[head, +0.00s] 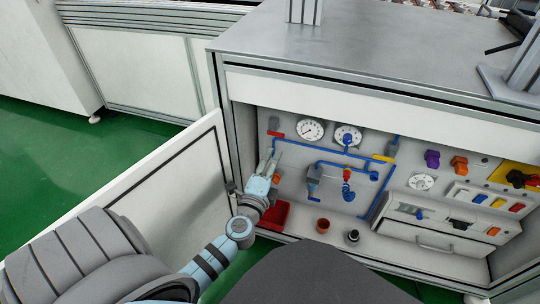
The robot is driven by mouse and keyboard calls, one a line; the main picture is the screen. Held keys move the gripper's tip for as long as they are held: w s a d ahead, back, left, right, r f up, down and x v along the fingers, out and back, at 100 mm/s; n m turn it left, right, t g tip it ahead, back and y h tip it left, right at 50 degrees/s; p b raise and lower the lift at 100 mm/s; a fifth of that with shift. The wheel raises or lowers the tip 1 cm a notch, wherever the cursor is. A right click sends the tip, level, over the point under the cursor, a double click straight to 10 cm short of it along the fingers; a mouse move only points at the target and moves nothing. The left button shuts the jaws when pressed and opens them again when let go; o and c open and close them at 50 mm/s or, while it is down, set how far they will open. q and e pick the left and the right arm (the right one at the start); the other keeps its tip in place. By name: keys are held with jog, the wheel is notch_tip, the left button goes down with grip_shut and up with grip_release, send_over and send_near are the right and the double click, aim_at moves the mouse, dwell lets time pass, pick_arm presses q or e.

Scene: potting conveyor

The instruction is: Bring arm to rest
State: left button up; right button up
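My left arm (240,228) reaches from the lower left into an open cabinet (330,190). Its gripper (273,160) is in front of the left part of the panel, near the blue pipework (310,146). The fingers point up and look parted, with nothing seen between them. The gripper is small in view, and whether it touches the panel cannot be told. My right gripper does not show.
The cabinet door (150,185) stands open at the left, beside my arm. A red bin (275,215), a brown cup (323,226) and a dark small item (353,236) stand on the cabinet floor. Gauges (310,130), valves and a drawer (435,245) fill the panel. Green floor is free at left.

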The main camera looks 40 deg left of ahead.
pick_arm(q)
jog(key=shift+v, duration=1)
